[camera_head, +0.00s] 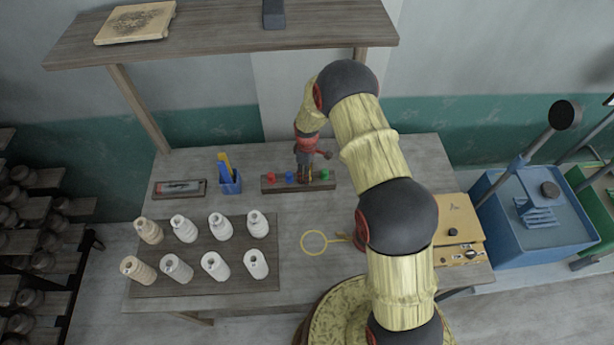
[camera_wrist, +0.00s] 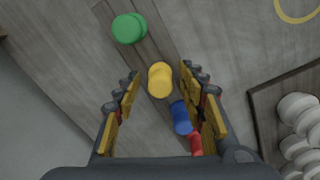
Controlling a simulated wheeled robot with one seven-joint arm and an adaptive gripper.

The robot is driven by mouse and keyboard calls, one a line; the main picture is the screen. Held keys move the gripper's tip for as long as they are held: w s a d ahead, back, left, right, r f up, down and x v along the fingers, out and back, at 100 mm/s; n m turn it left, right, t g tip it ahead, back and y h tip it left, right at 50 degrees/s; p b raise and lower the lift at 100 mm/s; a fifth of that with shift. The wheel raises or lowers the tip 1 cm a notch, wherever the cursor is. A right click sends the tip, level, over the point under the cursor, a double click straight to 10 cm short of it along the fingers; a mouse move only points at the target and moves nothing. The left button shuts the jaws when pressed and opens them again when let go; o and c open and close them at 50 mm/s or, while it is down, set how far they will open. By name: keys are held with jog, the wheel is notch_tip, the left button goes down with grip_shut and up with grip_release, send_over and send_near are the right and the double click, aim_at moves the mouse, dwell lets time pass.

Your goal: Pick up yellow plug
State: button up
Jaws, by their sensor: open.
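The yellow plug (camera_wrist: 160,80) stands on a narrow wooden strip (camera_wrist: 103,10) in the wrist view, between and just beyond my open fingertips. In the head view it is hidden behind my gripper (camera_head: 307,165), which points down over the strip (camera_head: 268,183). In the wrist view my gripper (camera_wrist: 160,92) is open and empty, with a finger on each side of the yellow plug's line. A green plug (camera_wrist: 128,28), a blue plug (camera_wrist: 181,118) and a red plug (camera_wrist: 196,144) stand in the same row. The red one is partly covered by the right finger.
A yellow ring (camera_head: 314,243) lies in front. A shelf (camera_head: 230,38) hangs behind.

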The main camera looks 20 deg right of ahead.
jog(key=shift+c, duration=0.3)
grip_shut()
dwell(0.3)
